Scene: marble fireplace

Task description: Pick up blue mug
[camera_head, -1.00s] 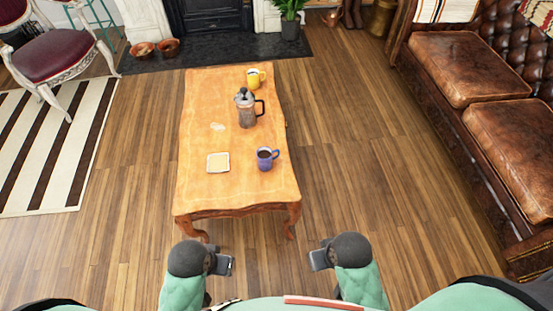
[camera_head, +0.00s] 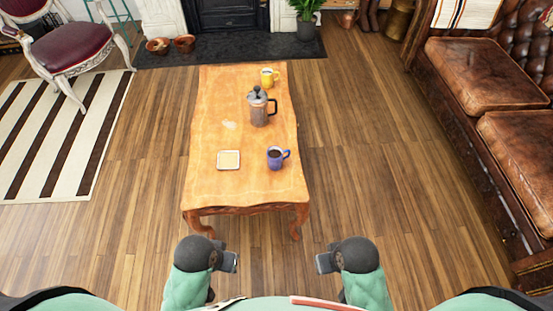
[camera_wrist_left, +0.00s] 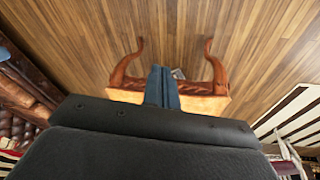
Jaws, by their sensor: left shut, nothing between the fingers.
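The blue mug (camera_head: 276,157) stands upright near the front right of the wooden coffee table (camera_head: 208,185), with its handle to the right and dark contents inside. My left gripper (camera_head: 234,262) is short of the table's front edge, apart from the mug, and is shut and empty. Its closed fingers also show in the left wrist view (camera_wrist_left: 162,88), with the table legs beyond. My right gripper (camera_head: 320,263) is also in front of the table, apart from the mug; whether its jaws are open cannot be made out.
A leather sofa (camera_head: 470,75) stands at the right, a red chair (camera_head: 75,50) at the upper left. The wooden floor around the table is clear.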

